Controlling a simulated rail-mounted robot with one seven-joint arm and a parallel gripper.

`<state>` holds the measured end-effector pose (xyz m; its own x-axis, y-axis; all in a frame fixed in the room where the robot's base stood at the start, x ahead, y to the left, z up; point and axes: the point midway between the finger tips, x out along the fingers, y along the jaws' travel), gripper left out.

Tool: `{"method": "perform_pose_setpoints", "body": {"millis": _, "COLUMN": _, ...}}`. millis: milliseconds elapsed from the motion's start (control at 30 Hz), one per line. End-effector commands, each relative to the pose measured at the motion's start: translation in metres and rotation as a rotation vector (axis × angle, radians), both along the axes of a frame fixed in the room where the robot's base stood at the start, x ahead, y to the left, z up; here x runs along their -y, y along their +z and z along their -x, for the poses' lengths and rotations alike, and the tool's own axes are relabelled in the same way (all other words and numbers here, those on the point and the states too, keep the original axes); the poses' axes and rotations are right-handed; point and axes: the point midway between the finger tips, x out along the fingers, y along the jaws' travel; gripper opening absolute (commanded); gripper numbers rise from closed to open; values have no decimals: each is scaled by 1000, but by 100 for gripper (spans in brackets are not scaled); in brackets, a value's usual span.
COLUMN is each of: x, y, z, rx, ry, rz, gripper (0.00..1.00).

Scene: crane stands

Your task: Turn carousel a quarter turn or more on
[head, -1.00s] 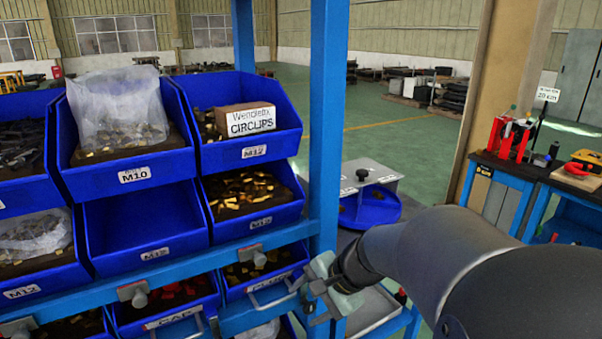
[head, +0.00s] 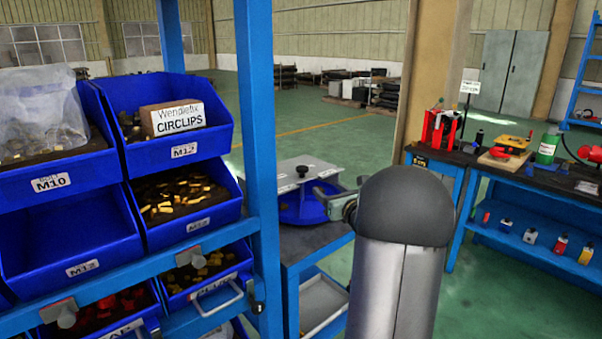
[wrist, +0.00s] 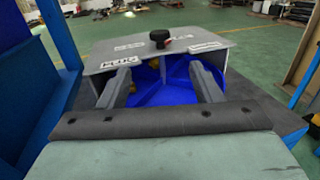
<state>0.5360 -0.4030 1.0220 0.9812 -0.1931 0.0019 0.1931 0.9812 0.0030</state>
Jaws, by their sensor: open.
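The carousel is a blue round tray split by walls (wrist: 152,92), under a grey top plate (wrist: 118,60) with labels and a black knob (wrist: 160,39). In the head view the carousel (head: 292,215) stands on a blue-framed bench beyond the rack post, partly hidden by the plate and my arm. My gripper (wrist: 160,82) is open, its two grey fingers pointing at the carousel's open front, one on each side of a dividing wall. A small yellowish item shows in the left compartment. Whether the fingers touch the carousel, I cannot tell.
A blue rack with several bins (head: 190,200) stands at the left, its upright post (head: 262,150) close to the carousel. A workbench (head: 520,190) with tools and bottles stands at the right. Green floor (head: 375,128) lies open behind.

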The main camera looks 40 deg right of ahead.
Motion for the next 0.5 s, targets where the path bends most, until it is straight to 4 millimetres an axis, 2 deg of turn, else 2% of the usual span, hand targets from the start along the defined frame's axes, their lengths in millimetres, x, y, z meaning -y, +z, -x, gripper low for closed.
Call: {"method": "perform_pose_setpoints", "body": {"millis": 500, "x": 19, "y": 1, "z": -109, "rx": -2, "ry": 5, "rz": 2, "gripper": 59}}
